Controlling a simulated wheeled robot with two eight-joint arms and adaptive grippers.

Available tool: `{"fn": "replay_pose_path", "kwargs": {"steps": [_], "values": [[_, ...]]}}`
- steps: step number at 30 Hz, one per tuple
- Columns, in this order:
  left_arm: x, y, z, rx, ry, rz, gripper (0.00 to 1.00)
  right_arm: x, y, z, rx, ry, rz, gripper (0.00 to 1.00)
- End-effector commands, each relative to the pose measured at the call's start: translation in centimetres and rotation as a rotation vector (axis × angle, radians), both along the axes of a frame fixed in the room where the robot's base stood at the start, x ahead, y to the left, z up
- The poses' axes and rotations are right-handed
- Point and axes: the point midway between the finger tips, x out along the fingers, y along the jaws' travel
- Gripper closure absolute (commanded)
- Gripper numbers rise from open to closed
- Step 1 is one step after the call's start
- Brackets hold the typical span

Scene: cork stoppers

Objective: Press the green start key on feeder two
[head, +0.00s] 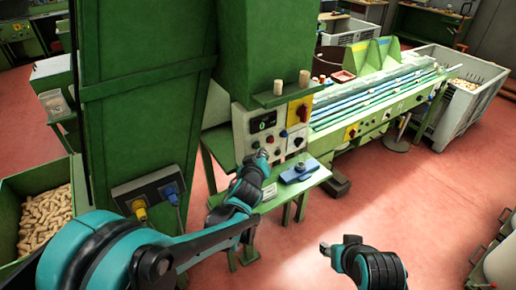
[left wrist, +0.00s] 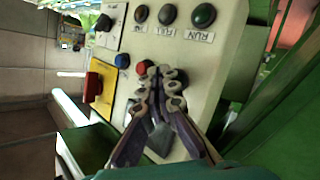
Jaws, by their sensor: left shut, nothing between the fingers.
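The pale control panel (head: 243,129) stands on the green machine in the head view, and it fills the middle of the left wrist view (left wrist: 222,60). The left wrist view shows a dark green round lamp or key (left wrist: 204,15) with a label like RUN, beside two more dark round ones. A red button (left wrist: 141,68) and a blue button (left wrist: 122,61) sit lower. My left gripper (left wrist: 160,74) is shut and empty, its tips at the panel beside the red button; contact is unclear. It also shows in the head view (head: 262,156). No start label or feeder number is readable. My right gripper (head: 325,247) is low, away from the panel.
A red switch on a yellow plate (left wrist: 104,95) is on the panel. A green shelf (head: 285,95) with two corks juts out above it. A small green table (head: 318,178) with a blue device (head: 300,171) stands below. A cork bin (head: 45,218) is at left.

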Motion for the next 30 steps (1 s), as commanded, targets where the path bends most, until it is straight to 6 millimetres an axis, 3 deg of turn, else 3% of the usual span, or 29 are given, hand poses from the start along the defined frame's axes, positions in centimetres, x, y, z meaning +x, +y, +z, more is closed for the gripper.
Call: {"fn": "replay_pose_path", "kwargs": {"steps": [30], "values": [[0.69, 0.52, 0.01, -0.001, 0.001, 0.001, 1.0, 0.0, 0.0, -0.16, 0.0, 0.0, 0.0, 0.6]]}}
